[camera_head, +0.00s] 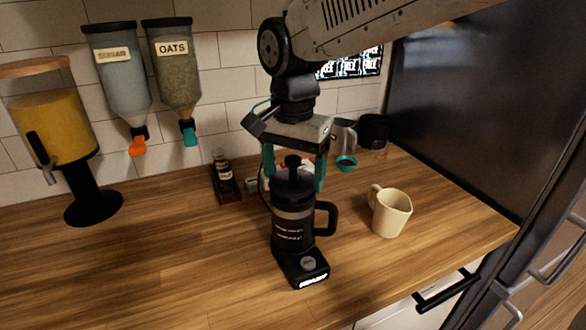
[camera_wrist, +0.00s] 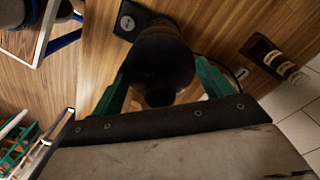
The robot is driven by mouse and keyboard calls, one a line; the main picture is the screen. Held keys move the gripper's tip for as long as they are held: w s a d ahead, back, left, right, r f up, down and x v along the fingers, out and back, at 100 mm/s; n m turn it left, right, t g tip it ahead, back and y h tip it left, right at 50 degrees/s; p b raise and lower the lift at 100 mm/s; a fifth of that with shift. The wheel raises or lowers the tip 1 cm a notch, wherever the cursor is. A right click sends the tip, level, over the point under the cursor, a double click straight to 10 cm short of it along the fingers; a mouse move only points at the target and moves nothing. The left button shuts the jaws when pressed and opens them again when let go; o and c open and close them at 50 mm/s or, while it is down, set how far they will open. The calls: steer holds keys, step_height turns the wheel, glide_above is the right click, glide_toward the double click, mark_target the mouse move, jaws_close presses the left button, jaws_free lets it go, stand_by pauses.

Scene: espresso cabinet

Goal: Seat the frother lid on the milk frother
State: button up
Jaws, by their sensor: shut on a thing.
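The milk frother (camera_head: 290,232) stands upright on the counter on a black base, with a dark handle on its right. The black frother lid (camera_head: 293,184), with a round knob on top, is at the frother's mouth, in line with it. I cannot tell whether it is fully down or slightly raised. My gripper (camera_head: 294,178) points down, its teal fingers on both sides of the lid and shut on it. In the wrist view the dark lid (camera_wrist: 165,65) lies between the teal fingers (camera_wrist: 163,88) and hides most of the frother.
A cream mug (camera_head: 391,213) stands right of the frother. A small dark bottle rack (camera_head: 226,185) is behind on the left. A silver pitcher (camera_head: 343,135) and a black container (camera_head: 374,131) stand at the back right. The front-left counter is clear.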

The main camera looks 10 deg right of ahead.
mark_target(293, 157)
steer(key=shift+f, duration=0.75)
steer(key=o, duration=1)
steer(key=shift+c, duration=0.2)
steer(key=shift+r, duration=0.1)
step_height(293, 157, up, 8)
steer(key=shift+f, duration=0.2)
